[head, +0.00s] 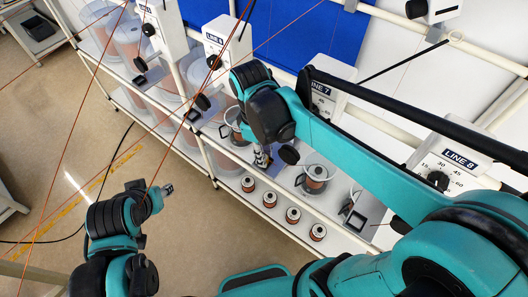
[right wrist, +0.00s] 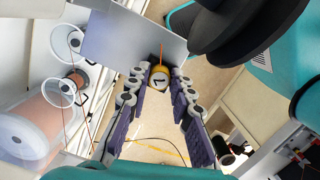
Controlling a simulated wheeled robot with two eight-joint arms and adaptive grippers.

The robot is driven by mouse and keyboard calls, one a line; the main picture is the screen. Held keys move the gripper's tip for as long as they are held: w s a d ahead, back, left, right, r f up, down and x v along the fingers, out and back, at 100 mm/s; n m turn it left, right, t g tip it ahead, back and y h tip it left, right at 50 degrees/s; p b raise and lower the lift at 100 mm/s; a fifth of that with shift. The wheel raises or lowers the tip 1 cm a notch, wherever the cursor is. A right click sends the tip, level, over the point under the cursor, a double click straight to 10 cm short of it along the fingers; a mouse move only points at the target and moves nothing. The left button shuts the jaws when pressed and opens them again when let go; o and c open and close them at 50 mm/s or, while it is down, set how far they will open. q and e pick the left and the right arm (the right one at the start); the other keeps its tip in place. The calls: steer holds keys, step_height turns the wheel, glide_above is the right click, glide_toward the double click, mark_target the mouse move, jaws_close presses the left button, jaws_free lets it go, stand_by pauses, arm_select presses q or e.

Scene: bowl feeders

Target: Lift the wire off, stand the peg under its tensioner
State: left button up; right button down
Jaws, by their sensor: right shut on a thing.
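My right gripper (head: 262,157) reaches down between the LINE 7 unit (head: 322,98) and the shelf, partly covered by my own arm. A thin orange strand rises from this piece. Whether it is the peg or a wire end, I cannot tell. The tensioner units with dials and black knobs include LINE 6 (head: 216,42) and LINE 8 (head: 448,163). My left gripper (head: 168,189) is over the open floor, apart from the shelf; its jaws are too small to read.
Several small copper spools (head: 293,215) stand along the front of the white shelf. Clear tubs with large copper coils (head: 128,40) stand at left. Copper wires cross the upper left. A grey plate (right wrist: 125,38) lies close beside the right fingertips. The floor at left is mostly free.

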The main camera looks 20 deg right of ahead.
steer(key=c, duration=1.3)
jaws_free()
steer(key=shift+o, duration=0.2)
